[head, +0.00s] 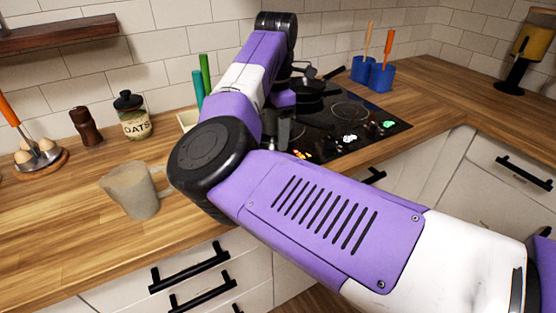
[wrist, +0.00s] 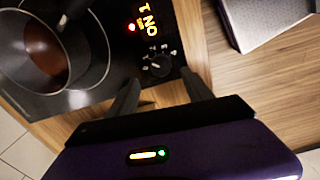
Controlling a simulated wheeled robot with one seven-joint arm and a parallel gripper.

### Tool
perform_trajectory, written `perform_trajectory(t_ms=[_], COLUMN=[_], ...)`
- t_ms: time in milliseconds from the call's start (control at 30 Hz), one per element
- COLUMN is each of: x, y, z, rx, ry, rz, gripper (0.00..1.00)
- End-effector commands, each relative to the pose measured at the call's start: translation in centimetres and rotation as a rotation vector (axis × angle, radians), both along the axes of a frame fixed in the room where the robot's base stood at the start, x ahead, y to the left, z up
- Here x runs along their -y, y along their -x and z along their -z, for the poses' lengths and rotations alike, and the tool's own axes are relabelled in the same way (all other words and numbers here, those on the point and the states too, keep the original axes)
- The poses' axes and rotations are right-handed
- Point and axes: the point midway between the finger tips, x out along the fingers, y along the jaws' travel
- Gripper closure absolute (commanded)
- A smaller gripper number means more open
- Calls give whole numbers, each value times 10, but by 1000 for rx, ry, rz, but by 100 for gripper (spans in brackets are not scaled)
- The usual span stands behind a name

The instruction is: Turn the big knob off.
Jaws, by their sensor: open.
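A round black knob (wrist: 158,66) with a white mark and small markings around it is on the black cooktop (wrist: 110,100) in the wrist view. Lit yellow characters beside it appear to include "ON", with a red light near them. It is the only knob I can make out clearly there. My gripper (wrist: 160,80) is open and empty, its two dark fingers either side of the knob's near edge and apart from it in the picture; contact is not visible. In the head view my arm hides the gripper tips and part of the cooktop (head: 390,122).
A pan (wrist: 50,50) sits on the cooktop left of the knob. A grey box-like thing (wrist: 262,18) lies at the upper right. In the head view, a beige pitcher (head: 135,192), an oats jar (head: 133,118) and blue cups (head: 380,76) stand on the wooden counter (head: 60,220).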

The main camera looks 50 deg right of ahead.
Motion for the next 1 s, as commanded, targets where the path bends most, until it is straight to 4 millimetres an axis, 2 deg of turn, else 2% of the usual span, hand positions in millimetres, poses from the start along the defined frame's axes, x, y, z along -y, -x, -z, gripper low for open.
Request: perform_trajectory(t_ms=[133, 400, 600, 967, 1000], x=[0, 0, 0, 0, 0], y=[2, 3, 2, 2, 2], z=[11, 52, 73, 78, 78], rx=[-6, -8, -7, -4, -4], ry=[-1, 2, 3, 3, 3], rz=[17, 16, 16, 16, 16], gripper=[41, 41, 41, 41, 49])
